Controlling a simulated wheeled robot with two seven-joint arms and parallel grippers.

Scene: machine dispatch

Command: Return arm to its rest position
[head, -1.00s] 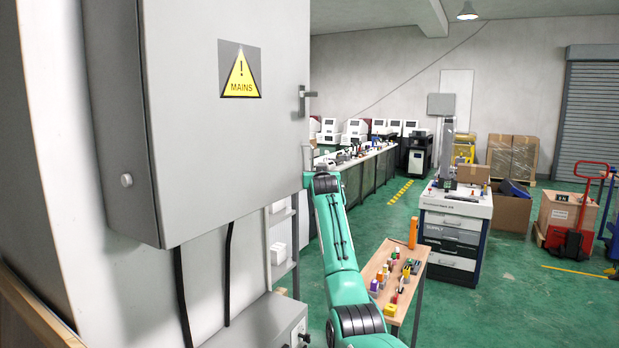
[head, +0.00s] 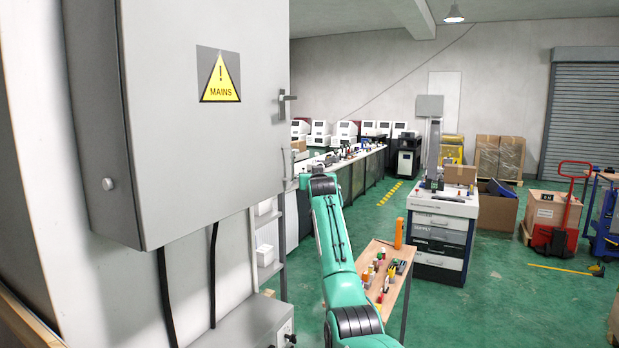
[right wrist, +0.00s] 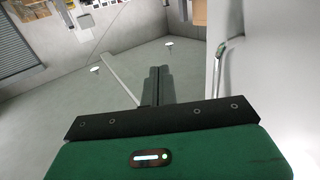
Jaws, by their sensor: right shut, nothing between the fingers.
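My right arm (head: 338,255), green with black joints, reaches forward beside the grey cabinet (head: 200,120) with the yellow MAINS sign (head: 220,78). In the right wrist view my right gripper (right wrist: 158,70) has its two dark fingers together, with nothing between them. The cabinet door handle (head: 286,97) sticks out at the door's right edge, above the arm's far end in the head view. A handle (right wrist: 230,48) also shows in the right wrist view, to the right of the fingers and apart from them. My left gripper is not in view.
A small wooden table (head: 376,252) with several small items stands right of my arm. Behind it is a drawer unit (head: 440,235). A grey box (head: 245,325) sits below the cabinet, with cables above it.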

